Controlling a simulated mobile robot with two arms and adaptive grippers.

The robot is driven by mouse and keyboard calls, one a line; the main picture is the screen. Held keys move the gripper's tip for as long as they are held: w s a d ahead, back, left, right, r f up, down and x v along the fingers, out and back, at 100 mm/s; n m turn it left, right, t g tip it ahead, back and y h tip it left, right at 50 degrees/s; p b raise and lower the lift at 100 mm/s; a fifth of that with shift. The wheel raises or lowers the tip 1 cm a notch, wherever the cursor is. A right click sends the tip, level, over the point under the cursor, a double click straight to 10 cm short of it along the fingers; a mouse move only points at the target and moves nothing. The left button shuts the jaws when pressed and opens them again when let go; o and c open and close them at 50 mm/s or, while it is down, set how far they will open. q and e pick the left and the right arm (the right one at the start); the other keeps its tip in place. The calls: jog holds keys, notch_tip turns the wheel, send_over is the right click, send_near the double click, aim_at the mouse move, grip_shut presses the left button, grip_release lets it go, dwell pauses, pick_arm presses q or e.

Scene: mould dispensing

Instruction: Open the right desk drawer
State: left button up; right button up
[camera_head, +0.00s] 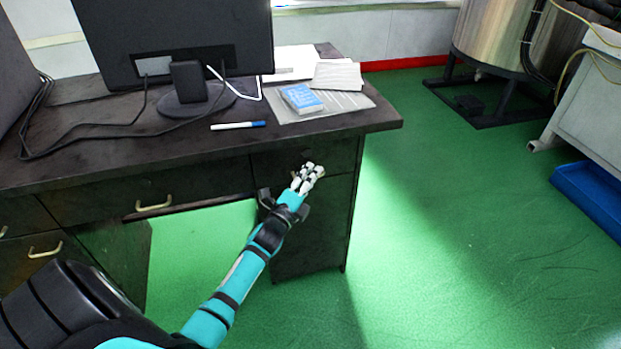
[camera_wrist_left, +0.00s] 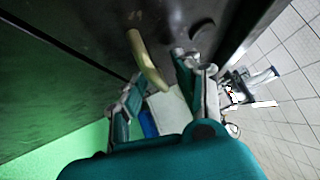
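The right desk drawer (camera_head: 341,154) is the dark front under the right end of the desktop; it looks closed in the head view. Its handle is hidden there behind my left gripper (camera_head: 308,177), which is close in front of the drawer front. In the left wrist view a curved brass-coloured handle (camera_wrist_left: 146,60) stands out from a dark front. My left gripper (camera_wrist_left: 158,92) is open there, its fingers apart near the handle's lower end. I cannot tell whether they touch it. My right gripper is not in view.
The dark desktop (camera_head: 120,140) carries a monitor (camera_head: 175,45), a blue-covered book (camera_head: 301,98), papers and a marker (camera_head: 238,125). A wide middle drawer with a handle (camera_head: 153,204) is to the left. The green floor right of the desk is clear up to a blue tray (camera_head: 590,198).

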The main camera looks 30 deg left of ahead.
pick_arm(q)
jog(key=shift+c, duration=0.3)
grip_shut()
jog(key=shift+f, duration=0.1)
